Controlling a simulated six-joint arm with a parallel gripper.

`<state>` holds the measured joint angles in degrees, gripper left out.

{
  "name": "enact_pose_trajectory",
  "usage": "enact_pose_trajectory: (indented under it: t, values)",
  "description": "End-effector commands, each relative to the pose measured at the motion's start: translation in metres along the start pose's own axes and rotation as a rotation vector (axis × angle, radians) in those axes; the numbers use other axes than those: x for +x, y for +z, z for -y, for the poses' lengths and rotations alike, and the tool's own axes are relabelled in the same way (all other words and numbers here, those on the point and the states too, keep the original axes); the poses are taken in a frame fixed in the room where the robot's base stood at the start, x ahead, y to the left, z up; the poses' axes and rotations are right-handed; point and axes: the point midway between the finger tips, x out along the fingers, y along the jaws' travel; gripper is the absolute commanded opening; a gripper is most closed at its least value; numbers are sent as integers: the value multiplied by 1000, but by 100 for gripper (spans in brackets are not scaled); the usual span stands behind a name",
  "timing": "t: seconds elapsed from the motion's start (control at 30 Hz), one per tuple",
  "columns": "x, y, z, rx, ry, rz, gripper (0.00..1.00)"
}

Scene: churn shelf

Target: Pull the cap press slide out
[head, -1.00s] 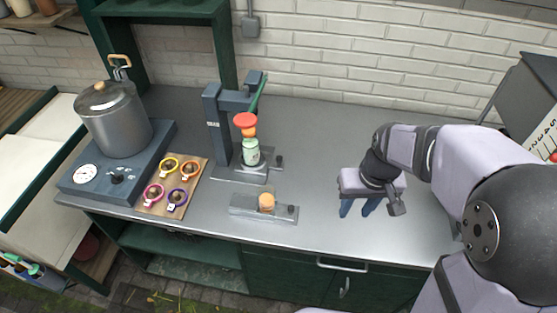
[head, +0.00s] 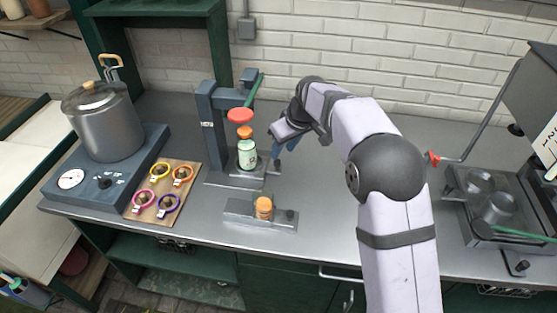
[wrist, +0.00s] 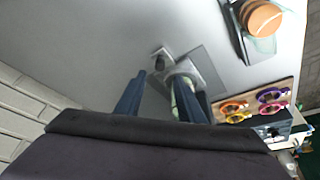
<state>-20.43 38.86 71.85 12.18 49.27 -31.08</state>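The cap press (head: 208,125) is a dark blue-grey frame with a green lever and a red pressing pad (head: 240,116). Its slide (head: 244,178) lies under the pad and bears a pale green bottle (head: 247,154) with an orange cap. A small dark knob at the slide's right end shows in the wrist view (wrist: 160,58); in the head view my fingers are close beside it. My gripper (head: 284,150) is open and empty, pointing down at the slide's right end. In the wrist view, its blue fingers (wrist: 162,100) are apart, with the knob ahead of them and the bottle partly behind one finger.
A grey fixture (head: 236,212) with an orange-topped piece (head: 263,208) sits in front of the press. A board with several coloured rings (head: 187,197) and a pot (head: 105,125) on a burner stand left. The counter (head: 310,225) right of the front fixture is clear.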

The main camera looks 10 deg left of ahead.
Motion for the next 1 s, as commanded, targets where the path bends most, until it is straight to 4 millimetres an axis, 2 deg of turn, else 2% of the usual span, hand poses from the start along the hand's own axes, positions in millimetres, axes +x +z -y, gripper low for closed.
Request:
enact_pose_trajectory:
  t: [0.17, 0.6, 1.0]
  values:
    - [11, 0, 0, 1, -1, 3, 35]
    - [62, 1, 0, 4, -1, 3, 35]
    - [72, 1, 0, 3, 1, 0, 35]
